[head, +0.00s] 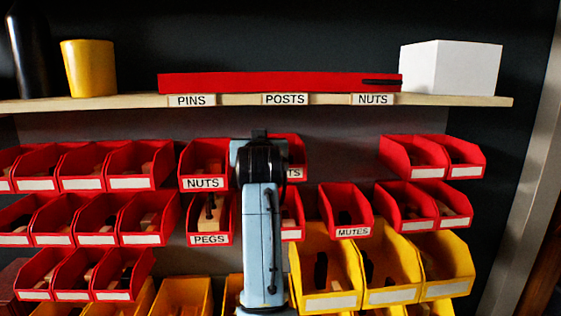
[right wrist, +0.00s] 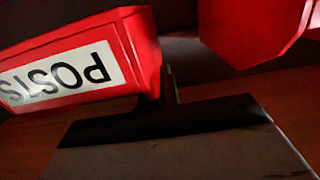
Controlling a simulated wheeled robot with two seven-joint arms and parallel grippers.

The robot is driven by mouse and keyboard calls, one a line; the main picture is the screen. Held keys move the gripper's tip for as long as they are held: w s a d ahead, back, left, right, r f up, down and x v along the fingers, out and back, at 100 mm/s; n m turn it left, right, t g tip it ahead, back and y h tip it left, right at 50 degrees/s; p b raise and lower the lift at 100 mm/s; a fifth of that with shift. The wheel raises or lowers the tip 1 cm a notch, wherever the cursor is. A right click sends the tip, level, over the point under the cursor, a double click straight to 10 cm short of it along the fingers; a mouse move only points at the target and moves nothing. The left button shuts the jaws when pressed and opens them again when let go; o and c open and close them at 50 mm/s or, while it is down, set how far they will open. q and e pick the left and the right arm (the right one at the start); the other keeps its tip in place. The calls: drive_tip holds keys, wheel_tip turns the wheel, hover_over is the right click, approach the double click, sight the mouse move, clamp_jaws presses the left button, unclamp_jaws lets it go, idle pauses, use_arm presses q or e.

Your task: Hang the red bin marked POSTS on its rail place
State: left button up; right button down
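The red bin marked POSTS (head: 294,148) is in the upper row in the head view, under the shelf's POSTS label (head: 285,99). My right arm covers its left part, so only the end of its label shows. In the right wrist view the POSTS bin (right wrist: 140,45) is close, with its label upside down. My right gripper (head: 262,150) is in front of the bin in the head view. Its narrow finger tip (right wrist: 169,85) stands beside the bin's edge; whether it grips the wall is unclear. Whether the bin sits on its rail is hidden. My left gripper is out of view.
A red NUTS bin (head: 205,160) hangs just left of POSTS. PEGS (head: 209,222) and MUTES (head: 346,208) bins are in the row below. Another red bin (right wrist: 255,25) is close on the right in the wrist view. Free wall (head: 340,150) lies right of POSTS, below the shelf (head: 450,100).

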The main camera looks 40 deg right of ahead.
drive_tip(key=shift+f, duration=0.55)
drive_tip(key=c, duration=1.6)
unclamp_jaws()
drive_tip(key=shift+o, duration=0.2)
drive_tip(key=shift+s, duration=0.1)
drive_tip(key=b+v, duration=0.2)
drive_tip(key=v, duration=0.5)
drive_tip(key=shift+s+a, duration=0.15)
drive_tip(key=shift+s, duration=0.05)
